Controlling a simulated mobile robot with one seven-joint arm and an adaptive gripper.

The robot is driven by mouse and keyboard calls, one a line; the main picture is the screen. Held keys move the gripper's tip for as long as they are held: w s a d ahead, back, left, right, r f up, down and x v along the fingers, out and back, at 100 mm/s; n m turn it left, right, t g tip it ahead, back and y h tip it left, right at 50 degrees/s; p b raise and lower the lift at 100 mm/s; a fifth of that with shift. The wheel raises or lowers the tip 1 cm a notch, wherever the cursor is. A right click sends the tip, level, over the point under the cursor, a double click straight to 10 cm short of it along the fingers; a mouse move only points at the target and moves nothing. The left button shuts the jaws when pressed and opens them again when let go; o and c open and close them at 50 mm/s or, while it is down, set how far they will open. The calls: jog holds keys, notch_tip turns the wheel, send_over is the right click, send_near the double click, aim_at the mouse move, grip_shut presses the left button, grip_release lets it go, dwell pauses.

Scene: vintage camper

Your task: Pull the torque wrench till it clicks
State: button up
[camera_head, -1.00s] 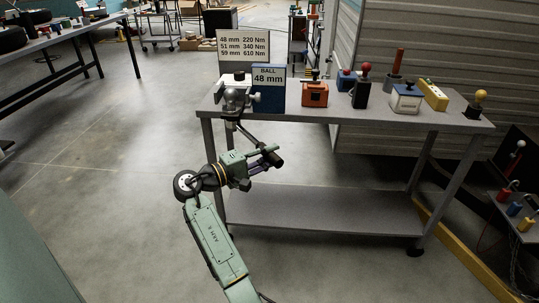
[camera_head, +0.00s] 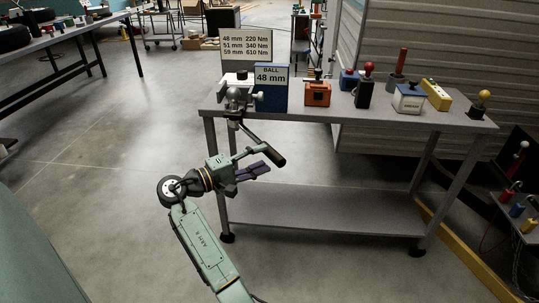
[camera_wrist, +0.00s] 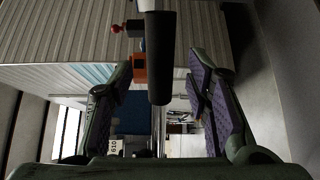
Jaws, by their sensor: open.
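The torque wrench (camera_head: 259,142) has a dark shaft and a thick black handle, and it slants down to the right from the ball mount (camera_head: 236,96) at the bench's left end. My gripper (camera_head: 258,161) is open, with purple-padded fingers, just below and left of the handle. In the wrist view the black handle (camera_wrist: 160,60) comes down from the top, between the two spread fingers of my gripper (camera_wrist: 162,70), with no visible contact. How deep it lies between them I cannot tell. A blue sign reading "BALL 48 mm" (camera_head: 271,75) stands beside the mount.
A board (camera_head: 245,46) lists 48 mm 220 Nm, 51 mm 340 Nm and 59 mm 610 Nm. The grey bench (camera_head: 345,118) carries an orange box (camera_head: 317,95) and several other coloured items. Its lower shelf (camera_head: 320,210) is bare.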

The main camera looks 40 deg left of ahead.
jog(key=v, duration=0.7)
jog(key=shift+s, duration=0.3)
jog(key=shift+a, duration=0.1)
dwell(0.6)
